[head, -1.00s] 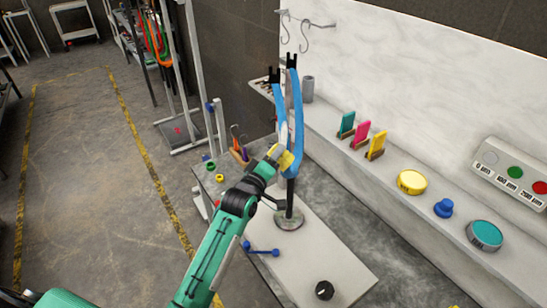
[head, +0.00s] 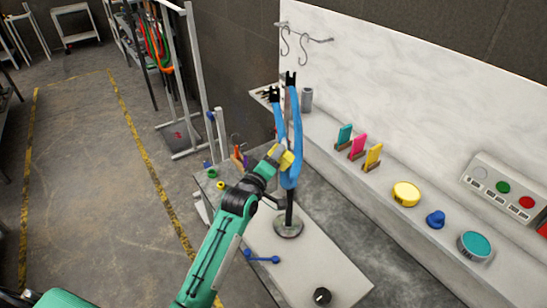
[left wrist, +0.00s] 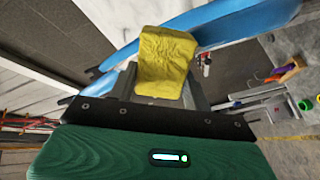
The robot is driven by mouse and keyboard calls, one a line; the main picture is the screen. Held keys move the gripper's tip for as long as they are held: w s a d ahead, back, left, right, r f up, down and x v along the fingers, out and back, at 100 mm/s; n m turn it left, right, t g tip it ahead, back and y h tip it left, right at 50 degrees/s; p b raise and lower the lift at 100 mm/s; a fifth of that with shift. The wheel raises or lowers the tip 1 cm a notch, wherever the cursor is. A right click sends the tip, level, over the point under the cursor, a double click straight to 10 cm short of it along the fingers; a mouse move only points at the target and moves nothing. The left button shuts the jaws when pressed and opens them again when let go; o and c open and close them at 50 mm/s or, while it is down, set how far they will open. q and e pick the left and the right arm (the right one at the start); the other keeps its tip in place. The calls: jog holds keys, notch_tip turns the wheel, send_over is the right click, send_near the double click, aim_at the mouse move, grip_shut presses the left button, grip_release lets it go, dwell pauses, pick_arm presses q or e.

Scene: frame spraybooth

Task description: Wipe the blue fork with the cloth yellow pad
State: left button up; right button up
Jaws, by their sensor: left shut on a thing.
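The blue fork (head: 297,125) stands upright on a black post with a round base, its two legs pointing up with black tips. My left gripper (head: 275,156) is shut on the yellow cloth pad (head: 287,160), at the lower part of the fork's left leg. In the left wrist view the creased yellow pad (left wrist: 166,65) sticks out from the gripper (left wrist: 160,92) and overlaps a blue leg of the fork (left wrist: 235,22). Pad and fork look close together, but I cannot tell whether they touch. The pad hides part of the leg. My right gripper is not in view.
The fork's stand is on a pale bench (head: 310,260) with a black knob (head: 322,296) and a blue double-ended piece (head: 262,257). The ledge at right holds coloured cards, a yellow tin (head: 406,193), a blue knob (head: 436,218) and a teal tin (head: 475,244). Open floor lies left.

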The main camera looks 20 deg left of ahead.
aim_at(279, 132)
pick_arm(q)
jog(key=shift+r+p, duration=2.85)
jog(key=shift+r, duration=0.5)
jog(key=shift+w, duration=0.15)
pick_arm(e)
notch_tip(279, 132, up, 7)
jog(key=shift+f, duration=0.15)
pick_arm(q)
jog(key=shift+f, duration=0.1)
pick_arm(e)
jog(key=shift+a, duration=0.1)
pick_arm(q)
notch_tip(279, 132, down, 14)
jog(key=b, duration=0.8)
jog(key=shift+s+f, duration=0.2)
jog(key=shift+f, duration=0.05)
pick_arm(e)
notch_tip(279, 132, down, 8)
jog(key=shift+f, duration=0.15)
pick_arm(q)
jog(key=shift+s+a+p, duration=0.2)
jog(key=shift+s+p, duration=0.45)
jog(key=shift+s, duration=0.85)
jog(key=shift+s+a+p, duration=0.2)
jog(key=shift+s+p, duration=0.45)
jog(key=shift+s, duration=0.8)
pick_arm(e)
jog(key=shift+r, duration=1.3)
